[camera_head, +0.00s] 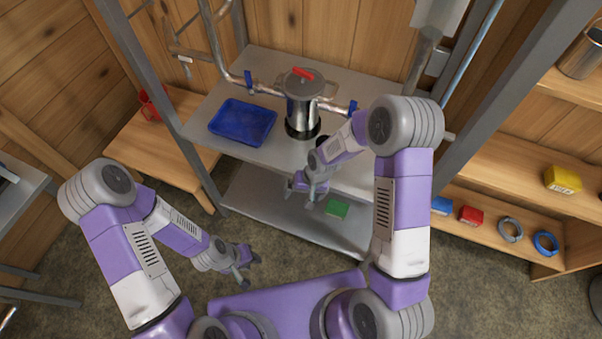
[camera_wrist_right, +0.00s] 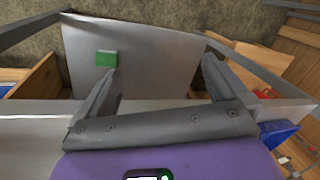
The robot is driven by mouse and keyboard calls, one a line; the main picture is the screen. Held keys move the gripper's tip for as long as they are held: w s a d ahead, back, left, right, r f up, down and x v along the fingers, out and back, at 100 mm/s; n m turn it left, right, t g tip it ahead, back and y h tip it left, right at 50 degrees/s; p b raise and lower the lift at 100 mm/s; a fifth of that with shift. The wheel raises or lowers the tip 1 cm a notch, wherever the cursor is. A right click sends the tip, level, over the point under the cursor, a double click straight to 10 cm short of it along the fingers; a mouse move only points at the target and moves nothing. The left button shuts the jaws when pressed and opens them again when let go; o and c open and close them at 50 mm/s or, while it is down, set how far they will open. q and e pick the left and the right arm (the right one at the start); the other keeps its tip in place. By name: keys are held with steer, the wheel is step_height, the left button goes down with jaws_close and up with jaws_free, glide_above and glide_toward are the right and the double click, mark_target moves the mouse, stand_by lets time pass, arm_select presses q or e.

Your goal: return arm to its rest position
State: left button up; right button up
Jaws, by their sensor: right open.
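My right arm reaches forward over the metal shelf stand, with its gripper (camera_head: 308,192) at the front edge of the upper shelf (camera_head: 205,112). In the right wrist view this gripper (camera_wrist_right: 163,75) has its two fingers wide apart with nothing between them. A green block (camera_head: 337,208) lies on the lower shelf; in the wrist view the block (camera_wrist_right: 106,58) is beyond the left finger, apart from it. My left gripper (camera_head: 245,258) hangs low over the floor at the left of my base, away from any object. Its fingers are too small to judge.
A steel pot (camera_head: 303,98) with a red-handled lid stands on the upper shelf beside a blue tray (camera_head: 242,121). Pipes with blue valve handles run behind. Grey posts frame the stand. Wooden shelves at right hold a yellow box (camera_head: 562,180) and a red box (camera_head: 471,215).

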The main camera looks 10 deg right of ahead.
steer(key=s+f+b, duration=0.2)
steer(key=s+f, duration=0.3)
steer(key=s, duration=0.3)
steer(key=s+f+y+b, duration=0.1)
steer(key=s+f+b, duration=0.1)
steer(key=s+f, duration=0.4)
steer(key=shift+s+a+f+m, duration=0.3)
steer(key=shift+s+a, duration=0.1)
steer(key=shift+s, duration=0.45)
steer(key=shift+c, duration=0.3)
